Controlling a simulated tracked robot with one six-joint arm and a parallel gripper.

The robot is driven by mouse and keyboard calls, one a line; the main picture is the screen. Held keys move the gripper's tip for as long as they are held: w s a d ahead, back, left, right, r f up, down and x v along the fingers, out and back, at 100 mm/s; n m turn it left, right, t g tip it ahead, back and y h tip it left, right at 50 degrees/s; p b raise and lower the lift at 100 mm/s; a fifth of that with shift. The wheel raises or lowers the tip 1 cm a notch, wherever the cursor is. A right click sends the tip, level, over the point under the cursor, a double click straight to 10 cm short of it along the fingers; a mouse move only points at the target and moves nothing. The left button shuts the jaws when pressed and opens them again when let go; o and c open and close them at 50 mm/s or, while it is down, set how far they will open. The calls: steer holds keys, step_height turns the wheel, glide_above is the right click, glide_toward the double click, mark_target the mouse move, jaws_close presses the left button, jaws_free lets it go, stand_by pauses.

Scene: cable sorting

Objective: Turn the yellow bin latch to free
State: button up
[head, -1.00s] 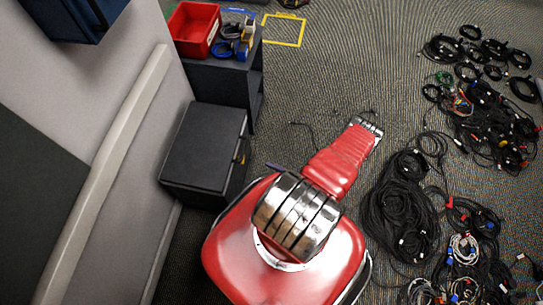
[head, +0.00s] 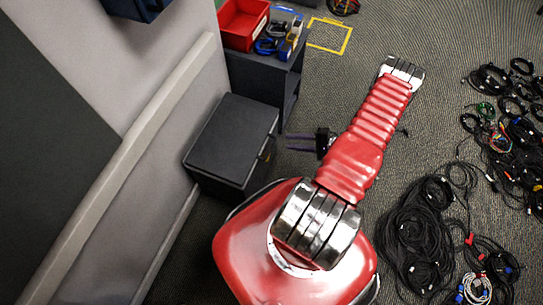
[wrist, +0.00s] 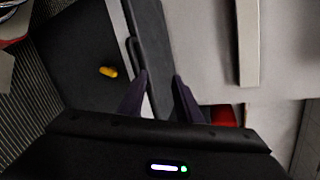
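The dark grey bin (head: 232,140) stands on the floor against the wall. Its small yellow latch (head: 264,156) is on the side facing me. In the wrist view the yellow latch (wrist: 108,72) lies tilted on a dark face, left of the fingers. My gripper (head: 288,143) is to the right of the bin, its two purple fingers pointing left toward it. In the wrist view my gripper (wrist: 160,77) has its fingers apart with nothing between them. It does not touch the latch.
A dark shelf (head: 262,72) behind the bin carries a red tray (head: 243,24) and cable coils (head: 271,40). A wall with a pale rail (head: 125,160) stands at left. Several black cable coils (head: 417,225) lie on the floor at right. Carpet between is mostly clear.

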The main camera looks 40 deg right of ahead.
steer(key=w+a+r+n+g, duration=0.3)
steer(key=r, duration=0.7)
steer(key=w+a+r+n+g, duration=0.3)
steer(key=a+r, duration=0.1)
steer(key=r, duration=0.6)
steer(key=w+a+r+n+g, duration=0.2)
steer(key=a+r+n+g, duration=0.15)
steer(key=r, duration=0.75)
steer(key=s+a+r+n+t+h, duration=0.1)
steer(key=s+a+r+h, duration=0.3)
steer(key=r, duration=0.8)
steer(key=s+a+r+n+t+h, duration=0.2)
steer(key=s+a+r+n+h, duration=0.2)
steer(key=s+a+r, duration=0.5)
steer(key=shift+s+a+r+n+h, duration=0.35)
steer(key=shift+a+r+h, duration=0.15)
steer(key=shift+a+r, duration=1.25)
steer(key=shift+d+t, duration=0.1)
steer(key=shift+t, duration=0.15)
